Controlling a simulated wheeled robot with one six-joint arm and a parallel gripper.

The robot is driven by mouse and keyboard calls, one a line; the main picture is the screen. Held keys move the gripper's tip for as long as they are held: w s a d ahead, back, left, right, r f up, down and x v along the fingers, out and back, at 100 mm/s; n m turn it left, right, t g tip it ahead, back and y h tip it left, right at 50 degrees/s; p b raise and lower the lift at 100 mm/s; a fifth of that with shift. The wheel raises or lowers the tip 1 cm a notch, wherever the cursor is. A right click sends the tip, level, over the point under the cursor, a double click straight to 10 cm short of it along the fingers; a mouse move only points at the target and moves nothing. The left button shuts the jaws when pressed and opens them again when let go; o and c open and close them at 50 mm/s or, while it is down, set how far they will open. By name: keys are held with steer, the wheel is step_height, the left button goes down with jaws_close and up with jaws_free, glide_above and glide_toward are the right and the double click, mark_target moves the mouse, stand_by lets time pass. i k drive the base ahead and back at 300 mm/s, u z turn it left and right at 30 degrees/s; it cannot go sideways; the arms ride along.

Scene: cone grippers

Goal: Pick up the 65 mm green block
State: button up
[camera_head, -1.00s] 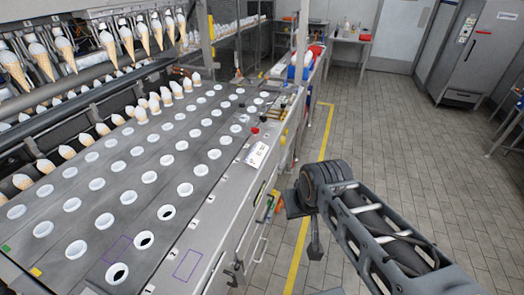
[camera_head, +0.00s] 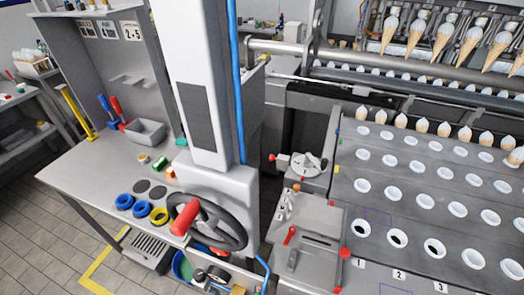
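A small green block (camera_head: 160,164) lies on the grey workbench (camera_head: 85,170) at the left, just left of the white column. A teal-green piece (camera_head: 181,142) shows behind it, partly against the column. I cannot tell from size which one is 65 mm. My gripper is not in this view.
Beside the green block are a small orange-red piece (camera_head: 170,173), a grey bin (camera_head: 146,131), and blue rings (camera_head: 125,201). A white column (camera_head: 205,110) and a black handwheel (camera_head: 205,222) stand at the bench's right. Floor is free at lower left.

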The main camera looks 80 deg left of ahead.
mark_target(162, 162)
steer(key=u, duration=0.65)
steer(key=k, duration=1.1)
steer(key=u, duration=2.25)
steer(key=i, duration=0.7)
steer(key=u, duration=0.05)
